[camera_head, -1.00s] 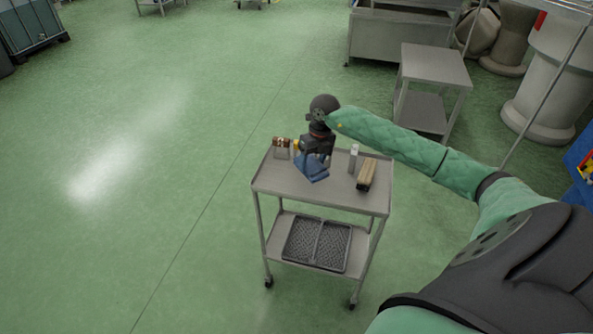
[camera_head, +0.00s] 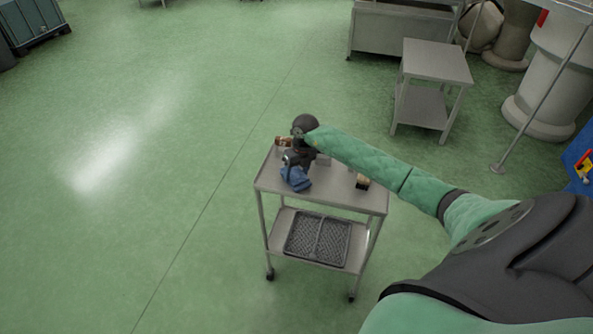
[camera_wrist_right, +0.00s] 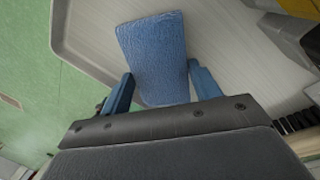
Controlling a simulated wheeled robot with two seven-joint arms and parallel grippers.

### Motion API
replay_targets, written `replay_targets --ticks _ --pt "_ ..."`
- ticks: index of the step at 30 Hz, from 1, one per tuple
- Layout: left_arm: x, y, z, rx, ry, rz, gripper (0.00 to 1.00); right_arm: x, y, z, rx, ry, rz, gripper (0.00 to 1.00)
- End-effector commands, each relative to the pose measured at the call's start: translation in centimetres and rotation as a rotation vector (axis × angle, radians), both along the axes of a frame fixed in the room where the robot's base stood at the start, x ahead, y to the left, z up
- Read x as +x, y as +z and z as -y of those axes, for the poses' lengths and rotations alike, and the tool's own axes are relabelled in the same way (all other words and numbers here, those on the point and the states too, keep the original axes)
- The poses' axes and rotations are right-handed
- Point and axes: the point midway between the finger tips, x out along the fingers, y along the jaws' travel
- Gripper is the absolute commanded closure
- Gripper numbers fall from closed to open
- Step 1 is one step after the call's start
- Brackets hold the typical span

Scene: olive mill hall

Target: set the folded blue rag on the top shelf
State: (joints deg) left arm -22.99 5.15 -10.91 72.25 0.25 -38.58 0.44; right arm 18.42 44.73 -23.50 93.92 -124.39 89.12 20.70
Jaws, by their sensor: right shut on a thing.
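The folded blue rag (camera_head: 296,179) is at the left part of the top shelf (camera_head: 335,194) of a small metal trolley. My right gripper (camera_head: 291,163) is shut on the rag and reaches over the trolley from the right. In the right wrist view the rag (camera_wrist_right: 153,48) sticks out from between the two blue fingers of the right gripper (camera_wrist_right: 162,86), with the pale shelf behind it. I cannot tell whether the rag touches the shelf. My left gripper is out of view.
On the top shelf are a small brown-topped item (camera_head: 282,141), a pale block (camera_head: 323,160) and a brush-like item (camera_head: 362,182), partly covered by my arm. A dark ribbed tray (camera_head: 317,238) lies on the lower shelf. A metal table (camera_head: 437,62) stands behind at the right.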

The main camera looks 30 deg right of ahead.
Motion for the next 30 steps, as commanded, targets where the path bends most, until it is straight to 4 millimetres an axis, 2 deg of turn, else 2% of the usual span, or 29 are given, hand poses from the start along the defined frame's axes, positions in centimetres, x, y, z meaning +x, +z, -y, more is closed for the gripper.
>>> replay_targets --ticks 11,12,15,28,30 --pt "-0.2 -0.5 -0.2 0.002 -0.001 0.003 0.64 0.0 -0.5 0.0 0.001 0.0 0.0 0.74" --pt "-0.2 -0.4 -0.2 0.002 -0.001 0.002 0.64 0.0 -0.5 0.0 0.001 0.0 0.0 0.34" --pt "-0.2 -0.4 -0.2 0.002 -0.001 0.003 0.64 0.0 -0.5 0.0 0.001 0.0 0.0 0.15" --pt "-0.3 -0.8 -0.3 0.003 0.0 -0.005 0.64 0.0 0.0 0.1 -0.001 0.001 0.001 0.15" --pt "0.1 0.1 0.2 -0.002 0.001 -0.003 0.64 0.0 0.5 0.2 -0.001 0.0 0.003 0.15"
